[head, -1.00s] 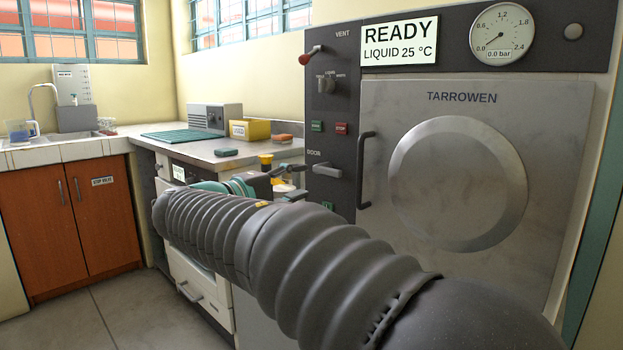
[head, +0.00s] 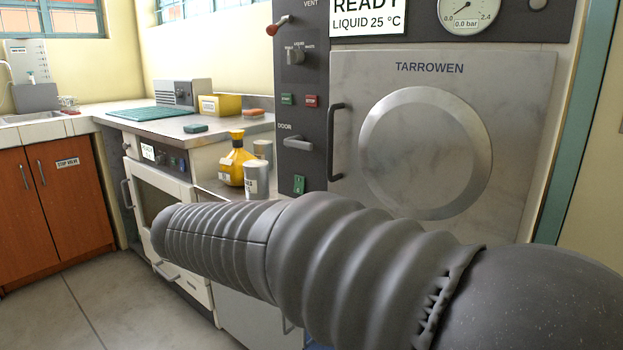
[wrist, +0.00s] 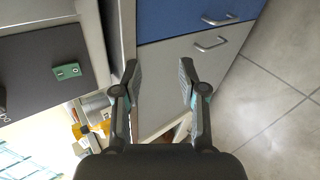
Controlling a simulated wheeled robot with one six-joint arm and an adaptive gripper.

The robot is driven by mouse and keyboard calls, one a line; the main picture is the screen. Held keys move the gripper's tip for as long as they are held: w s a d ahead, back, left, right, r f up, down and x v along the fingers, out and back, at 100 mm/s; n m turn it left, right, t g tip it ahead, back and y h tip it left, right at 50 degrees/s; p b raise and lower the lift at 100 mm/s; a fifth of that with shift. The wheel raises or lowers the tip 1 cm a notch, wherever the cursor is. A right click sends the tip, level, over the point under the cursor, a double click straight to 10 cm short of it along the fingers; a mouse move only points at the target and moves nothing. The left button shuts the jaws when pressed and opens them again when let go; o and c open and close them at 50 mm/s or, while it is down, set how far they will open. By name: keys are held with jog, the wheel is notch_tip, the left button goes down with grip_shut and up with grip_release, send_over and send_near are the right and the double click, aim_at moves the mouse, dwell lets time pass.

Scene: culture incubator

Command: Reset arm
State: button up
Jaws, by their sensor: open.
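My gripper (wrist: 158,75) shows in the wrist view with its two fingers spread apart and nothing between them. Behind the fingers are a grey drawer front (wrist: 180,85) and a blue drawer front (wrist: 190,18). In the head view my ribbed grey arm crosses the lower half of the picture, and the gripper cannot be seen there. The arm passes in front of the autoclave marked TARROWEN (head: 420,220), whose door is shut and whose display reads READY, LIQUID 25 °C.
The counter (head: 190,135) holds a grey device (head: 182,93), a yellow box (head: 220,104) and a green mat (head: 150,113). Open floor (head: 90,305) lies at lower left.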

jog(key=s+d+f+m+g+y+p, duration=0.1)
jog(key=s+d+f+m+y, duration=0.1)
jog(key=s+d+m, duration=0.4)
jog(key=s+d+f+m+g+y+p, duration=0.2)
jog(key=s+d+m, duration=0.4)
jog(key=s+d, duration=1.1)
jog(key=shift+s+d+f+m+y, duration=0.15)
jog(key=shift+d+f+m+y, duration=0.25)
jog(key=shift+y, duration=0.5)
jog(key=shift+s+d+r, duration=0.1)
jog(key=shift+d, duration=0.05)
